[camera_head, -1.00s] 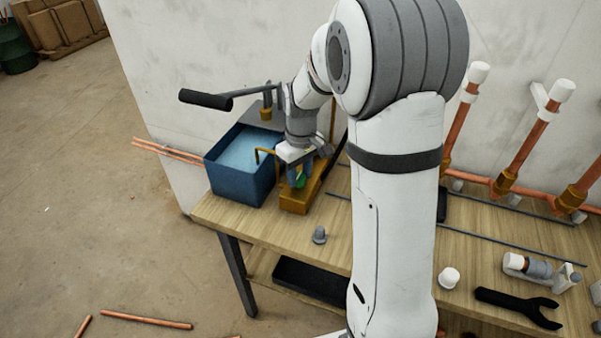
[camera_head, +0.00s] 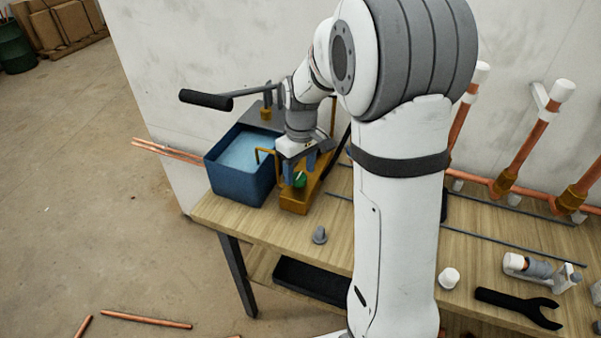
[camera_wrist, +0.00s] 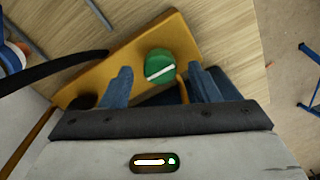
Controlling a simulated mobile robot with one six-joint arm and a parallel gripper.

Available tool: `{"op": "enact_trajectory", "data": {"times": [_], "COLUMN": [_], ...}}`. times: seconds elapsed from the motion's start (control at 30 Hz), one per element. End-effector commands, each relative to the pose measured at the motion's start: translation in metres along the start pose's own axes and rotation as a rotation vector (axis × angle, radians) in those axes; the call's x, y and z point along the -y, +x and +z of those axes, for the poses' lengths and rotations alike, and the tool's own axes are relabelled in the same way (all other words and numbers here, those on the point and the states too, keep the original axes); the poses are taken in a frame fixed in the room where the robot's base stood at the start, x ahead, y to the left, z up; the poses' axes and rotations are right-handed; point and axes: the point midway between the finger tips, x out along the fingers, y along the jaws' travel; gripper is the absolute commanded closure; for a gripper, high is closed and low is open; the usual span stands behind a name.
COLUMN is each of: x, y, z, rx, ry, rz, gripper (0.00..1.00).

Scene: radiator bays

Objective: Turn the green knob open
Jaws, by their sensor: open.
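The green knob (camera_wrist: 159,66) sits on top of an orange-yellow base (camera_wrist: 126,62) in the wrist view. A pale bar crosses the knob at a slant. In the head view the knob (camera_head: 300,180) shows just below my gripper (camera_head: 298,170), on the orange base (camera_head: 295,204) on the bench. In the wrist view the two blue fingers of my gripper (camera_wrist: 163,84) are spread apart, one on each side of the knob. The fingers appear clear of the knob, and nothing is held between them.
A blue tank (camera_head: 240,165) of water stands left of the base. A black-gripped lever (camera_head: 206,100) reaches over it. A grey cone-shaped piece (camera_head: 319,235) and a black wrench (camera_head: 518,308) lie on the bench.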

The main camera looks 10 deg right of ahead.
Motion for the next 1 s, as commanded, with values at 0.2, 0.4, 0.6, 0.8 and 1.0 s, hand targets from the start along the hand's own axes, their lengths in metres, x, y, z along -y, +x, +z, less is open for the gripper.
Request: {"op": "enact_trajectory", "data": {"times": [0.2,0.4,0.6,0.8,1.0], "x": [0.0,0.0,0.0,0.0,0.005], "y": [-0.04,-0.06,-0.063,-0.062,-0.068], "z": [0.0,0.001,0.001,0.001,0.009], "rx": [-0.004,-0.001,0.0,0.0,-0.009], "ry": [0.0,0.0,0.0,0.001,0.02], "rz": [0.003,0.001,0.0,0.0,0.006], "gripper": [0.44,0.44,0.44,0.44,0.44]}}
